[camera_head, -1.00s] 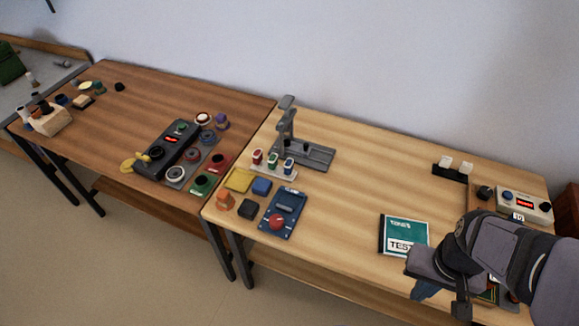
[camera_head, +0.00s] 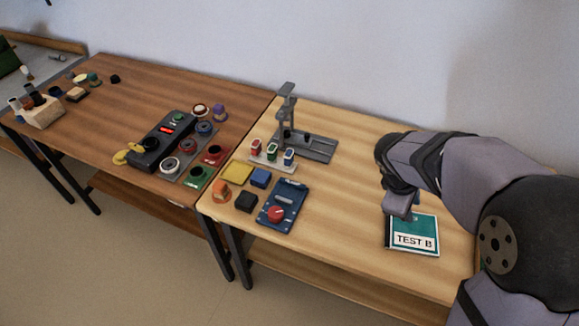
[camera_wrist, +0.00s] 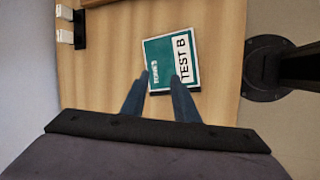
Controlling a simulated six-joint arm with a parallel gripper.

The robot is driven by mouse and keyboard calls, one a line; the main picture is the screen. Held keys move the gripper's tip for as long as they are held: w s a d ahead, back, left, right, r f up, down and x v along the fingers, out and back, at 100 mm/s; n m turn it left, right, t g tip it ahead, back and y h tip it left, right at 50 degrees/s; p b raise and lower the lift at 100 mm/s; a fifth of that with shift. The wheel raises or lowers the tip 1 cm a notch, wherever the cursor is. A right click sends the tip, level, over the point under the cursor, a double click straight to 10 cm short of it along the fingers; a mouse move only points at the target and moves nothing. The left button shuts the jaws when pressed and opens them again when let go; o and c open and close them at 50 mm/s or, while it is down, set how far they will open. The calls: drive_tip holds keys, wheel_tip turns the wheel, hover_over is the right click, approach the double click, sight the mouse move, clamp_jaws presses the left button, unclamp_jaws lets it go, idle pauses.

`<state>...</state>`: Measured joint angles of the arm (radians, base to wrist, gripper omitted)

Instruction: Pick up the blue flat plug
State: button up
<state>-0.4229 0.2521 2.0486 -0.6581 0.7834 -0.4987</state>
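A small blue piece (camera_head: 289,157) stands at the right end of a white rack (camera_head: 259,163), beside a green and a red one. A flat blue block (camera_head: 261,178) lies on the table just in front of the rack. I cannot tell for sure which of these two is the blue flat plug. My gripper (camera_head: 399,207) is well to the right of both, above a teal "TEST B" case (camera_head: 427,222). In the wrist view its two fingers (camera_wrist: 160,79) are apart with nothing between them, over the same case. No blue plug shows there.
A grey stand (camera_head: 308,147) rises behind the rack. A yellow pad (camera_head: 236,172), an orange piece (camera_head: 221,191), a black block (camera_head: 245,202) and a blue box with a red knob (camera_head: 283,206) crowd the front left. The table between them and the case is clear.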

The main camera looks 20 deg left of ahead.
drive_tip(key=w+a+f+n+t+b, duration=0.2)
drive_tip(key=w+a+n+t+b, duration=0.15)
drive_tip(key=w+a+n, duration=0.65)
wheel_tip(320, 180, up, 2)
drive_tip(key=n+t+y+b, duration=0.35)
drive_tip(key=n+t, duration=0.25)
drive_tip(key=n, duration=0.4)
hover_over(291, 151)
drive_tip(key=shift+a+r, duration=0.15)
drive_tip(key=shift+a, duration=0.1)
drive_tip(key=shift+d+f, duration=0.1)
drive_tip(key=shift+f, duration=2.25)
wheel_tip(291, 151, down, 2)
drive_tip(key=shift+f, duration=0.15)
drive_tip(key=shift+p+x, duration=0.4)
drive_tip(key=shift+x, duration=0.6)
drive_tip(key=shift+w+f, duration=0.15)
drive_tip(key=shift+w, duration=0.3)
drive_tip(key=shift+c, duration=0.6)
